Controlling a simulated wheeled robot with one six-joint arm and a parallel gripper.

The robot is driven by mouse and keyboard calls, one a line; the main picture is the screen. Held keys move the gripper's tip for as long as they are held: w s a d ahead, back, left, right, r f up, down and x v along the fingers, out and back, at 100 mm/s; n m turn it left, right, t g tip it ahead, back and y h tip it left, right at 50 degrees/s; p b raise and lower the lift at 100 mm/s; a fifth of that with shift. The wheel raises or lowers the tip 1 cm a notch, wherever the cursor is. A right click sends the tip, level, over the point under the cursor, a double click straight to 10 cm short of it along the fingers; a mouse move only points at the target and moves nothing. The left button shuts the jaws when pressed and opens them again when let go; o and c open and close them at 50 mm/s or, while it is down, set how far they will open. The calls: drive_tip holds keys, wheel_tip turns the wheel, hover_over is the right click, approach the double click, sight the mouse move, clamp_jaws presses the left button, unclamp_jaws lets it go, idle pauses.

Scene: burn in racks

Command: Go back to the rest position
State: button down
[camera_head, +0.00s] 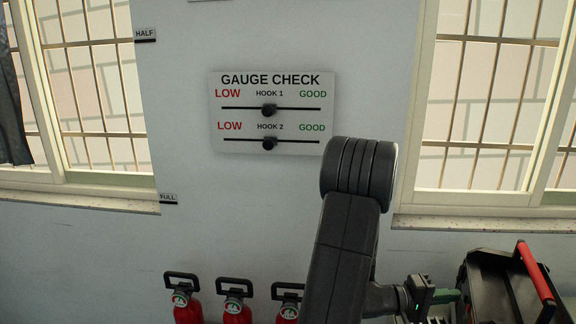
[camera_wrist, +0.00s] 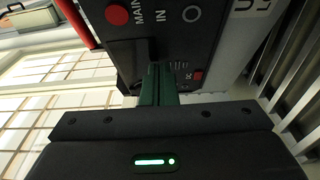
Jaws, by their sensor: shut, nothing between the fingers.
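My gripper (camera_head: 447,296) is low at the right in the head view, beside the left side of a black open box with a red handle bar. In the wrist view its green fingers (camera_wrist: 160,84) are together with nothing between them. They point toward a dark panel (camera_wrist: 150,40) marked "MAIN" and "IN", with a red round button (camera_wrist: 117,14). I cannot tell whether the fingertips touch the panel. My arm rises in front of the wall and hides part of what is behind it.
A gauge check board (camera_head: 300,92) hangs on the wall, both slider knobs near mid-track. The black box (camera_head: 490,290) is at lower right. Barred windows (camera_head: 490,110) flank the wall.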

drive_tip(key=shift+w+a+b, duration=0.2)
drive_tip(key=shift+w+b, duration=0.05)
drive_tip(key=shift+w, duration=0.6)
drive_tip(key=shift+w+a+b, duration=0.15)
drive_tip(key=shift+w+b, duration=0.05)
drive_tip(key=shift+w, duration=0.6)
